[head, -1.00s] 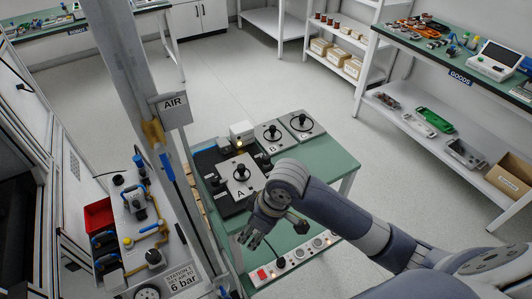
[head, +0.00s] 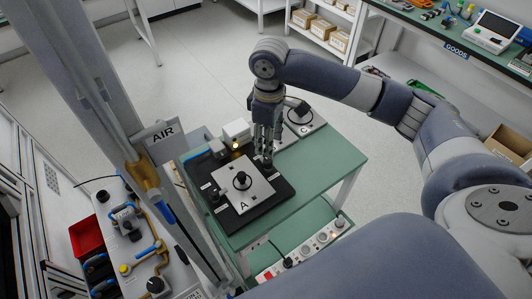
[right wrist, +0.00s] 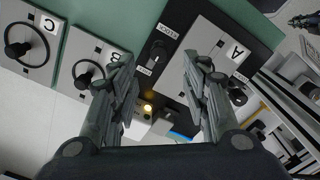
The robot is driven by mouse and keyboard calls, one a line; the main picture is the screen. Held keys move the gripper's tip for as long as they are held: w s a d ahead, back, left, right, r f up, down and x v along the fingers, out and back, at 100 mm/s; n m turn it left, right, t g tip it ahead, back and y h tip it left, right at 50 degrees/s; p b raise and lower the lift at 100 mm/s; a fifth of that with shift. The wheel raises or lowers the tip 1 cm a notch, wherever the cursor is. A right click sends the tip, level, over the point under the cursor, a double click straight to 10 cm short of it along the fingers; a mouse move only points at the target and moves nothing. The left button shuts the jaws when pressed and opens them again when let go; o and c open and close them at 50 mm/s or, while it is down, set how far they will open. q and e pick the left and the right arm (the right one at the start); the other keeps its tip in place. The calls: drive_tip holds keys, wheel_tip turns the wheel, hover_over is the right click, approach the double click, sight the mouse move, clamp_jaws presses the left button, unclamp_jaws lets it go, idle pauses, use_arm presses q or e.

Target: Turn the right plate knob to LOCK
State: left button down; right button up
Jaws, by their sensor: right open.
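The grey plate marked A (head: 256,190) lies on a black base (head: 236,220) on the green table, with a round black knob (head: 242,180) at its middle. My right gripper (head: 264,158) points down above the far right side of the base. In the right wrist view my right gripper (right wrist: 160,80) is open, its fingers spread and empty. The right plate knob (right wrist: 156,53), black, sits on the base beside plate A (right wrist: 222,50), between two small white labels, within the gap's line but apart from the fingers. Its exact pointing is hard to tell. My left gripper is out of view.
Plates B (right wrist: 95,62) and C (right wrist: 28,45) stand beside the base. A white box (head: 236,130) with a lit yellow lamp is behind the base. A panel with buttons (head: 305,250) runs along the front. The AIR post (head: 150,170) rises at the left.

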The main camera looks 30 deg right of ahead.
sight(268, 160)
wheel_tip(268, 160, down, 6)
drive_tip(key=shift+w+r, duration=0.1)
drive_tip(key=shift+r, duration=0.15)
wheel_tip(268, 160, down, 3)
drive_tip(key=shift+f+p, duration=0.1)
drive_tip(key=shift+p, duration=0.2)
drive_tip(key=shift+w, duration=0.1)
clamp_jaws()
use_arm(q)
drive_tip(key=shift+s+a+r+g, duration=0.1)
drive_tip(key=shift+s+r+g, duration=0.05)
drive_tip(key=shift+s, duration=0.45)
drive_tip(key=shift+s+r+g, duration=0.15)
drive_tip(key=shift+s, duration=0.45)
